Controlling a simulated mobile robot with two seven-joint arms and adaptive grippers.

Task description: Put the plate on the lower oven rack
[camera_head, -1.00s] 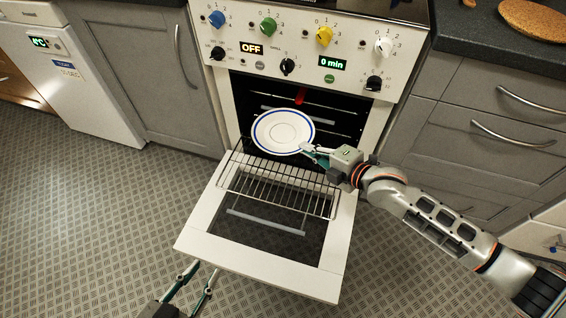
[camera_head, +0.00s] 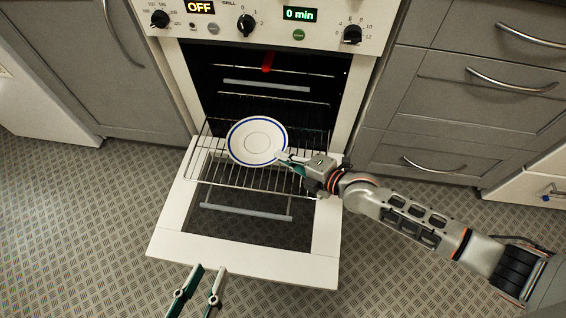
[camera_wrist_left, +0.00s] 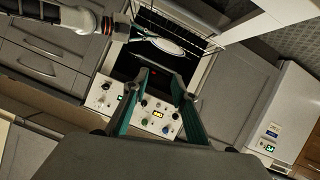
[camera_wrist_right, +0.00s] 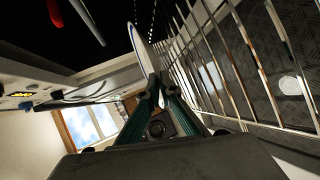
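The white plate with a blue ring (camera_head: 257,141) is held at its right edge by my right gripper (camera_head: 285,159). In the right wrist view the plate (camera_wrist_right: 142,48) is edge-on between the closed fingers (camera_wrist_right: 161,84), beside the rack wires (camera_wrist_right: 225,60). The wire rack (camera_head: 212,172) is pulled out of the oven (camera_head: 180,95), above the lowered door. The plate is over the rack's back half; I cannot tell whether they touch. My left gripper (camera_head: 208,270) is open and empty, in front of the door's lower edge. The plate also shows in the left wrist view (camera_wrist_left: 168,46).
The lowered oven door (camera_head: 170,222) juts out over the floor. A red object (camera_head: 268,62) shows inside the oven's upper part. Drawers (camera_head: 470,95) stand to the right and a grey cabinet (camera_head: 75,70) to the left. The floor (camera_head: 90,200) at left is clear.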

